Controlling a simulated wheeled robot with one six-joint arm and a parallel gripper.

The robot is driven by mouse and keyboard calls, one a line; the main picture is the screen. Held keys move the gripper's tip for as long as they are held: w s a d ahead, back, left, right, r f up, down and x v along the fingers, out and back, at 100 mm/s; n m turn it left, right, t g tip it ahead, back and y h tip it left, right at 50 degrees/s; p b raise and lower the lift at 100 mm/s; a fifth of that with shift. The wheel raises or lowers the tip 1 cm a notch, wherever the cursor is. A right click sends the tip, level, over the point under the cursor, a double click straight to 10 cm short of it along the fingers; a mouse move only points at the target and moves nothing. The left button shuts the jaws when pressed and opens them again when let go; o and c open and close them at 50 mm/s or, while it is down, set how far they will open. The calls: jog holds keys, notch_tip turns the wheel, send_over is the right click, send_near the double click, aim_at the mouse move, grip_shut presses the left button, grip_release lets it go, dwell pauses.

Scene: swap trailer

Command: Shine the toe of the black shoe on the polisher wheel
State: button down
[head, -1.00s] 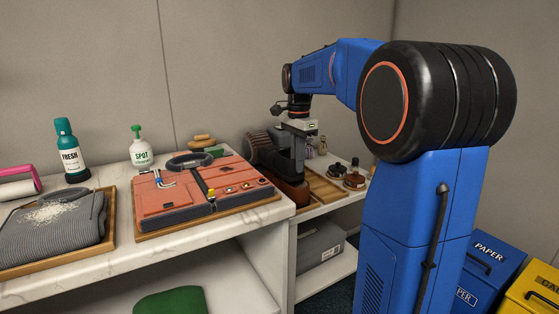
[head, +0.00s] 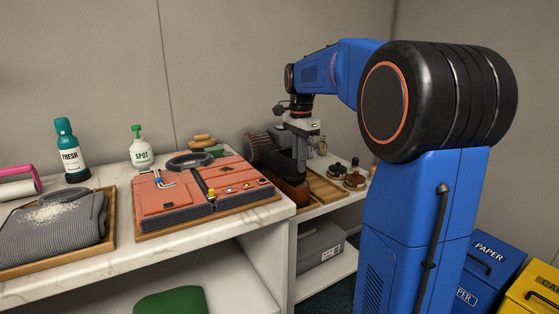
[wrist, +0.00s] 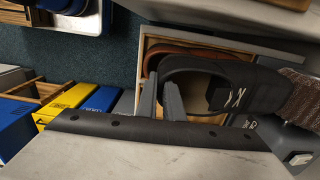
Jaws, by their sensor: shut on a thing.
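The black shoe (wrist: 235,92) shows in the wrist view with its laces and open collar visible. My gripper (wrist: 163,103) is shut on the collar at its heel end, and the toe end points right at the polisher wheel (wrist: 302,96), a brown bristle drum. I cannot tell whether toe and bristles touch.
A grey box (head: 320,244) is on the lower shelf.

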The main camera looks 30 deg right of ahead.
jog(key=shift+w+a, duration=0.15)
jog(key=shift+a, duration=0.25)
dwell(3.3)
